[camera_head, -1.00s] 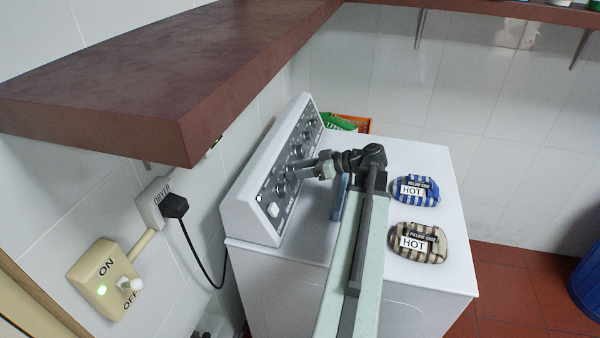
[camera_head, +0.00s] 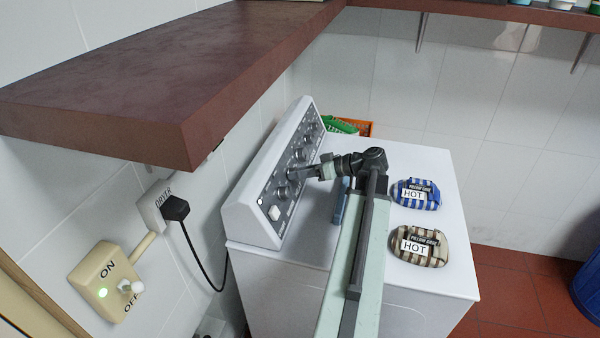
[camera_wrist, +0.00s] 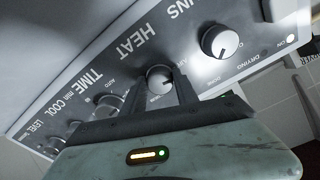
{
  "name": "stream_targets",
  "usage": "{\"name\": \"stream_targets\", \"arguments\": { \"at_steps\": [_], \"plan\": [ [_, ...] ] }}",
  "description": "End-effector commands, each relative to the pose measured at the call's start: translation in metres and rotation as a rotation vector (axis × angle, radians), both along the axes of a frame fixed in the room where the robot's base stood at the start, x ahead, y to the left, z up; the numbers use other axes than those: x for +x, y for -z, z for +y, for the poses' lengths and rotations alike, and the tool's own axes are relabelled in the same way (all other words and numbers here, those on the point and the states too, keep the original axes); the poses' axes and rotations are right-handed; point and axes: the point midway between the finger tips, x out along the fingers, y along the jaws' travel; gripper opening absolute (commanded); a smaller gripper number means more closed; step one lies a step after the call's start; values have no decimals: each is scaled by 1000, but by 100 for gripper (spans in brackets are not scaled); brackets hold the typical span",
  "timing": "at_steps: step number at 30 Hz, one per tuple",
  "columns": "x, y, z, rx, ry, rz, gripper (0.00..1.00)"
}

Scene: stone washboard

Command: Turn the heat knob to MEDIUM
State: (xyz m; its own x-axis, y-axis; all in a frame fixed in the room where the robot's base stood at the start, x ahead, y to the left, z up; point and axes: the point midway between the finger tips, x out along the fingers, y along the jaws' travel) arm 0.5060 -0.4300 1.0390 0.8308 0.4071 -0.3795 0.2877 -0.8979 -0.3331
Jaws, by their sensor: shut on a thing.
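The heat knob (camera_wrist: 159,79) is a round dark knob with a pale face, below the word HEAT on the dryer's grey control panel (camera_wrist: 110,72). My gripper (camera_wrist: 165,84) is shut on this knob, with a finger on each side of it in the wrist view. The fingers hide part of the knob and some of the small lettering around it, so I cannot read its setting. In the head view my gripper (camera_head: 292,174) reaches the slanted panel (camera_head: 250,200) from the right, and its tips cover the knob there.
Another knob (camera_wrist: 220,41) stands beside the heat knob, with several more along the panel. Two bags labelled HOT, blue-striped (camera_head: 416,206) and brown-striped (camera_head: 430,260), lie on the white dryer top (camera_head: 447,165). A brown shelf (camera_head: 150,80) overhangs at left.

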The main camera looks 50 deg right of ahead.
Motion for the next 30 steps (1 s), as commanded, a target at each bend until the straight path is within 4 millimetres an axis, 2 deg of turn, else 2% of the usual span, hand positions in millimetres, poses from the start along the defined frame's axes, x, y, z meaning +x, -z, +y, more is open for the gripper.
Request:
{"name": "stream_targets", "arguments": {
  "at_steps": [30],
  "plan": [
    [2,-3,1,770,404,390,0]
  ]
}}
